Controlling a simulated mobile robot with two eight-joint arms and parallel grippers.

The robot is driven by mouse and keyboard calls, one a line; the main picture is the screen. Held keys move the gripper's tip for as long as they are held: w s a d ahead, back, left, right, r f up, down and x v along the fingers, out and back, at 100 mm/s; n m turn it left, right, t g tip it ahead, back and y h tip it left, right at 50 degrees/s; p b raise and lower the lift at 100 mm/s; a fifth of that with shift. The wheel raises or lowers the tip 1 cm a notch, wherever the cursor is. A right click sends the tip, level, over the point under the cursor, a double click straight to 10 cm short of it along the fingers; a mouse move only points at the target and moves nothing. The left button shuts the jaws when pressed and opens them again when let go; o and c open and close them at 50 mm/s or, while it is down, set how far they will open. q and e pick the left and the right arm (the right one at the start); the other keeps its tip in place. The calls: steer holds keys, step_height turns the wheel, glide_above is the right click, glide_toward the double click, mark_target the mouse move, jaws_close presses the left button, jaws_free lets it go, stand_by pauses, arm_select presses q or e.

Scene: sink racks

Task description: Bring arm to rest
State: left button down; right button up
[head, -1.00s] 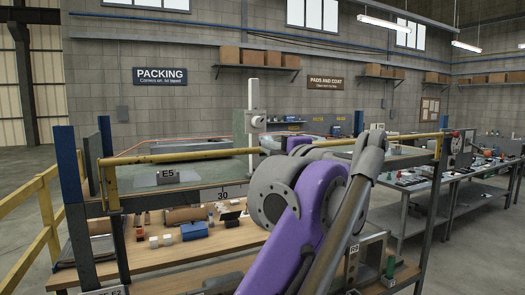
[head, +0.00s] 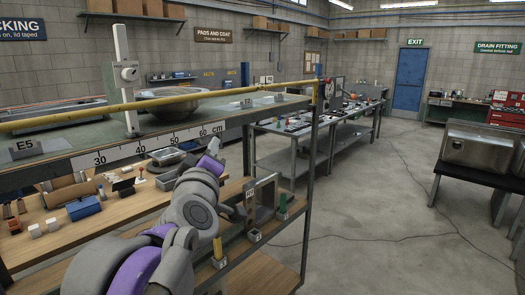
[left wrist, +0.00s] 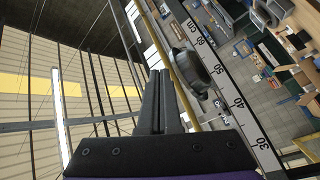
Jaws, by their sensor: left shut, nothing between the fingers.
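My left arm (head: 192,205), purple and grey, comes up from the bottom left of the head view. It reaches in front of the two-level rack and ends near its upper shelf edge. In the left wrist view my left gripper (left wrist: 159,78) shows two dark fingers pressed together, with nothing between them. The fingertips are apart from the rack in that view. In the head view the fingers are small and hard to make out. My right arm and gripper do not show.
The rack has a yellow rail (head: 100,108) and a scale strip (head: 150,145). A steel bowl (head: 168,101) stands on top; a blue box (head: 86,206) and small parts lie on the lower shelf. Open floor (head: 370,230) lies to the right. A steel sink (head: 478,145) stands on the right-hand bench.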

arm_select(q)
steer(key=s+d+f+m+g+h, duration=0.1)
steer(key=s+f+m+g+h, duration=0.15)
steer(key=f, duration=0.45)
steer(key=s+d+f+m+g+h, duration=0.1)
steer(key=f+m, duration=0.2)
steer(key=f, duration=0.3)
steer(key=s+a+f+m+g+y, duration=0.1)
steer(key=s+a+f+g, duration=0.2)
steer(key=s+f, duration=0.4)
steer(key=s+a+f+m+g+y, duration=0.1)
steer(key=s+f, duration=0.6)
steer(key=f, duration=0.8)
steer(key=s+a+f+m+g+y, duration=0.1)
steer(key=s+a+f+m+g, duration=0.2)
steer(key=f, duration=0.8)
steer(key=s+a+g, duration=0.2)
steer(key=s+g, duration=0.1)
steer(key=shift+s+f, duration=0.35)
steer(key=shift+s, duration=0.05)
